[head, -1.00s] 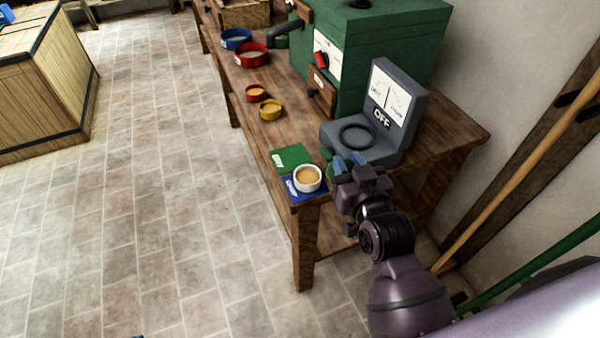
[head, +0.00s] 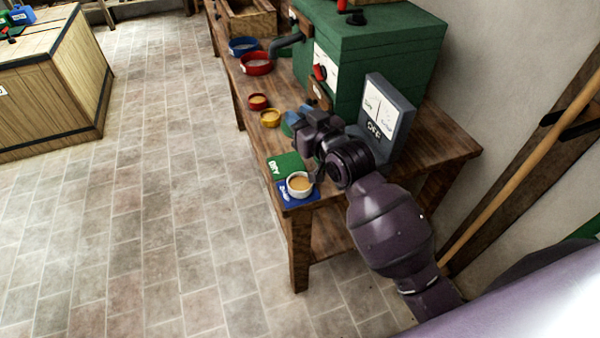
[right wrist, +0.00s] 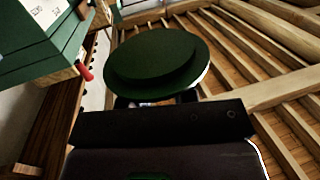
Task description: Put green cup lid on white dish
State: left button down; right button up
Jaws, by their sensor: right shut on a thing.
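My right gripper (head: 290,122) is above the bench, between the yellow bowl and the grey meter. It is shut on the green cup lid (right wrist: 150,58), a round stepped disc that fills the upper middle of the right wrist view. In the head view I cannot make out the lid behind the fingers. The white dish (head: 291,188), with tan contents, stands on the blue card at the bench's near corner. The gripper is beyond the dish and apart from it. My left gripper is not in view.
A green DRY card (head: 285,165) lies beside the blue card (head: 287,197). The grey meter (head: 387,110) reads OFF and stands right of my gripper. A large green machine (head: 385,45) is behind. Yellow (head: 270,123), small red (head: 258,107), larger red and blue bowls line the bench's left edge.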

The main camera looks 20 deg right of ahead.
notch_tip(320, 180, down, 16)
jog(key=b, duration=0.3)
jog(key=shift+f, duration=0.4)
jog(key=shift+f, duration=0.25)
jog(key=shift+f, duration=0.25)
